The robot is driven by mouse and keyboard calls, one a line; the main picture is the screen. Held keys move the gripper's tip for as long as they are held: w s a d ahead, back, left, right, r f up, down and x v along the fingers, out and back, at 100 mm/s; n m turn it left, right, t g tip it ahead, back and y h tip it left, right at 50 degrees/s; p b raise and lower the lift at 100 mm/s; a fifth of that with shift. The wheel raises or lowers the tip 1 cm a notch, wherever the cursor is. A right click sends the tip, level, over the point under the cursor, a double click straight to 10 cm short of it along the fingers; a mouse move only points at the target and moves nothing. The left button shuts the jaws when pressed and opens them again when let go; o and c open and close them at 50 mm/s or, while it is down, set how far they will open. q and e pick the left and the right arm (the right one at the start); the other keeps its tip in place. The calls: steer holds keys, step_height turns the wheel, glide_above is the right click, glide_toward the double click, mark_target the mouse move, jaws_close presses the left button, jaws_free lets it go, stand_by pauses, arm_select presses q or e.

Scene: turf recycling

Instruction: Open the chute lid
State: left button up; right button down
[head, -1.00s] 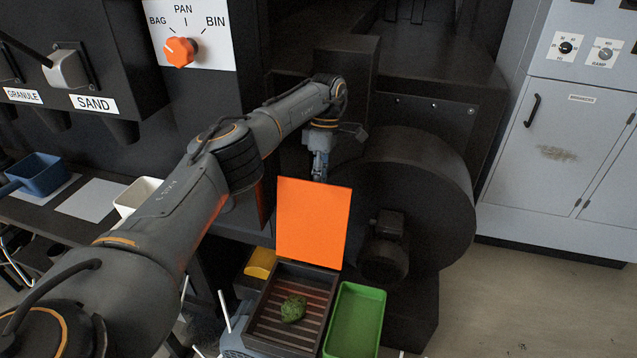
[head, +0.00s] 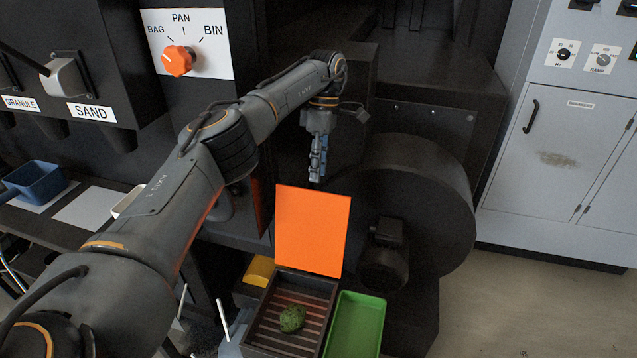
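The chute lid (head: 312,232) is a flat orange panel in the head view. It stands upright at the back edge of a dark slatted tray (head: 256,330), so the chute is open. A green clump (head: 292,318) lies on the slats. My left gripper (head: 316,172) points down just above and behind the lid's top edge, apart from it as far as I can see. Its fingers are seen side-on, so I cannot tell whether they are open or shut. My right gripper is not in view.
A green tray (head: 356,325) stands right of the slatted tray, and a yellow bin (head: 259,270) is behind it to the left. A large dark round housing (head: 430,205) is to the right. An orange selector knob (head: 178,61) sits upper left. Floor at lower right is clear.

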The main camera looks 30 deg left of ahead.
arm_select(q)
steer(key=shift+r, duration=1.55)
